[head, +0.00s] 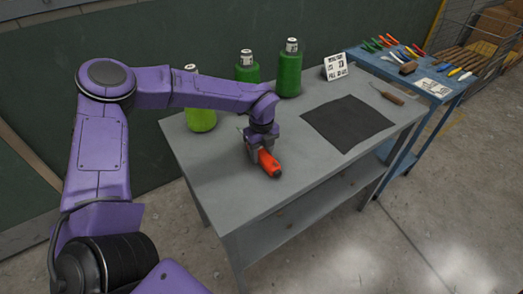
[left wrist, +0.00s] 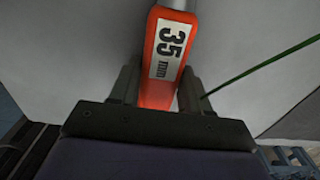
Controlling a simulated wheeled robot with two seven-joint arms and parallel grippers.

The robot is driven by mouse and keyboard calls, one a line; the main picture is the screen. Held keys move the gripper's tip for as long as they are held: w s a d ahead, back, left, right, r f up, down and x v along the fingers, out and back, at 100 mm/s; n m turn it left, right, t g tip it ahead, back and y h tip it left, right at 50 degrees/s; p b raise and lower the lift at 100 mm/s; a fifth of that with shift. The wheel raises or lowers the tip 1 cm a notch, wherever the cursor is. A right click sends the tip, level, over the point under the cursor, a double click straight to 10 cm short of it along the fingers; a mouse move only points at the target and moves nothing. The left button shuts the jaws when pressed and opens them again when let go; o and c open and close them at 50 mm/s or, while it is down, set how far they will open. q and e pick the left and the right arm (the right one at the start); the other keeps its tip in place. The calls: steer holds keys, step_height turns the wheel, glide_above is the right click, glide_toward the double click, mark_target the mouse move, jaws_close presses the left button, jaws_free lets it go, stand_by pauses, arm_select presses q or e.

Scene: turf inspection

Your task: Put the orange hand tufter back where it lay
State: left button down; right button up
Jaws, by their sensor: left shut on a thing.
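The orange hand tufter (head: 268,162) is in the head view over the left front part of the grey table (head: 225,190). My left gripper (head: 256,152) is shut on it from above, and the orange end points toward the table's front edge. I cannot tell whether the tufter touches the tabletop. In the left wrist view the tufter (left wrist: 166,55) shows a white "35 mm" label and stands between the two dark fingers of the left gripper (left wrist: 160,88). A grey shaft shows at its top. My right gripper is not in view.
A dark mat (head: 348,122) lies bare on the table's right half. Green bottles (head: 290,75) stand along the back beside a white sign (head: 335,66). A wooden-handled tool (head: 390,95) lies at the right. A blue cart (head: 430,85) holds many hand tools.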

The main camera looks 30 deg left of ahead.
mark_target(261, 151)
arm_select(q)
steer(key=c, duration=0.9)
jaws_free()
steer(key=shift+f, duration=0.1)
steer(key=shift+c, duration=0.2)
steer(key=o, duration=0.4)
steer(key=shift+o, duration=0.2)
steer(key=shift+r, duration=0.4)
step_height(261, 151, up, 12)
steer(key=b, duration=0.2)
steer(key=shift+f, duration=0.15)
